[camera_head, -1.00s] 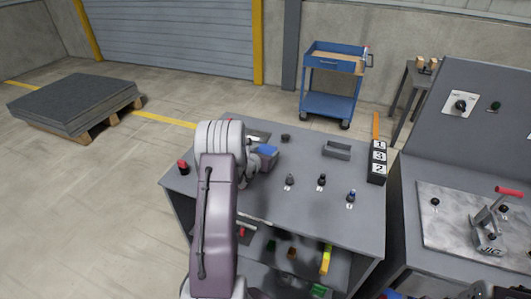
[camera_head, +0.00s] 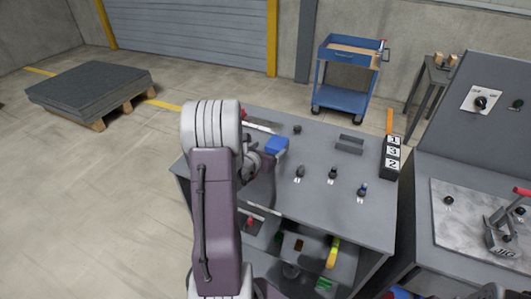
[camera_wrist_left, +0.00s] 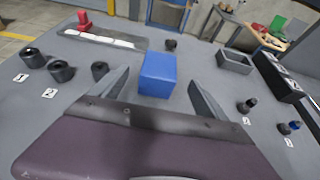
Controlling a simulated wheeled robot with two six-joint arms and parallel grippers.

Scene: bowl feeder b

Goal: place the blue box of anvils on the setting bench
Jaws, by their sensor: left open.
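The blue box (camera_head: 277,144) rests on the grey bench top, near its back left part. It also shows in the left wrist view (camera_wrist_left: 158,74), lying straight ahead between the two fingers. My left gripper (camera_wrist_left: 155,98) is open, with a finger on either side of the near end of the box and gaps showing between fingers and box. In the head view my left arm hides most of that gripper (camera_head: 262,160). Which surface is the setting bench I cannot tell; a second bench with a jig plate (camera_head: 470,228) stands at the right.
A small grey tray (camera_head: 349,144) and several dark pieces with number labels sit on the top. A red-handled jig (camera_head: 500,238) is on the right bench. A blue cart (camera_head: 345,75) stands behind.

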